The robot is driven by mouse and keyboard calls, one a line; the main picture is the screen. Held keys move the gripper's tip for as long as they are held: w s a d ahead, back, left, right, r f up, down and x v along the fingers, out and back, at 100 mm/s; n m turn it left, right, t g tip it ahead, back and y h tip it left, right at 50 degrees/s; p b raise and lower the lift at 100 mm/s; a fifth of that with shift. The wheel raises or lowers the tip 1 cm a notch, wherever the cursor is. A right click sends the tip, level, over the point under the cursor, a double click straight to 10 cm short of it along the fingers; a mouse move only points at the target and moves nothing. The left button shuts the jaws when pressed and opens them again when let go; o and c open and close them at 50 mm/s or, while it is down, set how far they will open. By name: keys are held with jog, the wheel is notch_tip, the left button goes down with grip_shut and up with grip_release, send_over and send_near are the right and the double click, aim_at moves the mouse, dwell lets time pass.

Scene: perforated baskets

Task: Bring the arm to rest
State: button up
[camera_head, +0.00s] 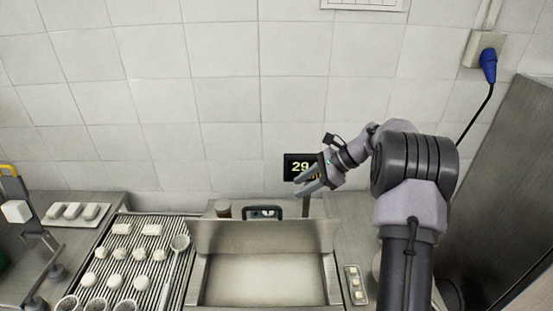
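My gripper (303,183) is raised in front of the tiled wall, to the right of the middle of the picture. My arm comes up from the lower right and bends to the left, so the gripper points left and slightly down. Its two fingers look spread apart, with nothing visible between them. It is above the back right part of the steel basin (265,280) and touches nothing that I can see. It partly covers a black display (293,161) reading 29.
A ribbed rack (145,222) at left holds several white pieces and a long-handled ladle (180,243). Round baskets (68,303) show at the bottom left edge. A small tray (355,284) lies right of the basin. A blue plug (488,64) with a black cable is on the wall.

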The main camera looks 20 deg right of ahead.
jog(key=s+a+f+n+h+b, duration=0.2)
jog(key=s+a+n+b, duration=0.3)
jog(key=s+a+b, duration=0.35)
jog(key=s+a+f+n+h+b, duration=0.2)
jog(key=s+a+n+b, duration=0.2)
jog(key=s+a+b, duration=0.5)
jog(key=s+a+f+n+t+h+b, duration=0.1)
jog(key=s+f+n+h+b, duration=0.1)
jog(key=s+f+n+b, duration=0.5)
jog(key=s+f+b, duration=0.4)
jog(key=s+f, duration=0.1)
jog(key=s, duration=0.4)
jog(key=shift+n, duration=0.3)
jog(key=shift+a, duration=0.15)
